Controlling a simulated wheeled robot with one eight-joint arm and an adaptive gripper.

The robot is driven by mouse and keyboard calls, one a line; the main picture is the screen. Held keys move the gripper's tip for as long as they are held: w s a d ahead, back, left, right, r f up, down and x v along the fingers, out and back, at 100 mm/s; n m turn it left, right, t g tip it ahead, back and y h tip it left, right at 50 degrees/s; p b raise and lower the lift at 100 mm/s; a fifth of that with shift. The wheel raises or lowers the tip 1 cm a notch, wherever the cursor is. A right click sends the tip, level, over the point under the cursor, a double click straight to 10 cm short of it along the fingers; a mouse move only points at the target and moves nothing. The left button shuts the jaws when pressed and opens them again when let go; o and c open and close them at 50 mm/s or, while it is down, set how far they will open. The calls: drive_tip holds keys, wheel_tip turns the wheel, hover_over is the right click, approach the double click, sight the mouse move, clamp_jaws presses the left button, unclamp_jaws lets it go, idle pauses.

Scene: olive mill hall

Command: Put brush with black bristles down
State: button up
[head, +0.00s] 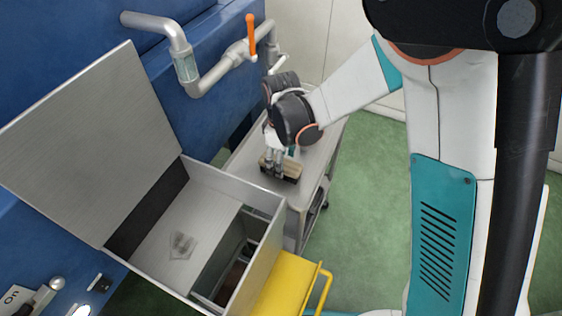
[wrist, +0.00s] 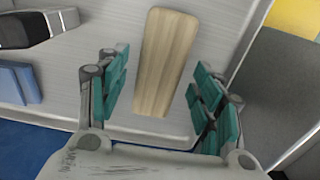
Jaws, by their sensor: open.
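The brush (head: 292,168) has a pale wooden back with dark bristles below it. It rests on the top of a grey trolley (head: 311,178) in the head view. In the wrist view the brush (wrist: 166,62) shows only its plain wooden back, on the trolley's metal top (wrist: 110,25); its bristles are hidden there. My gripper (head: 275,163) is open just above the brush. In the wrist view my gripper's teal-padded fingers (wrist: 160,92) stand apart on either side of the brush's near end, with visible gaps to the wood.
A black item (wrist: 30,30) and a blue item (wrist: 14,82) lie left on the trolley. An open metal box (head: 262,262) with a raised lid (head: 90,145) stands beside the trolley. A yellow piece (head: 285,290) is in front. Pipework with an orange handle (head: 251,34) runs behind.

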wheel_tip(320, 180, up, 9)
drive_tip(key=p, duration=0.2)
drive_tip(key=shift+p, duration=0.3)
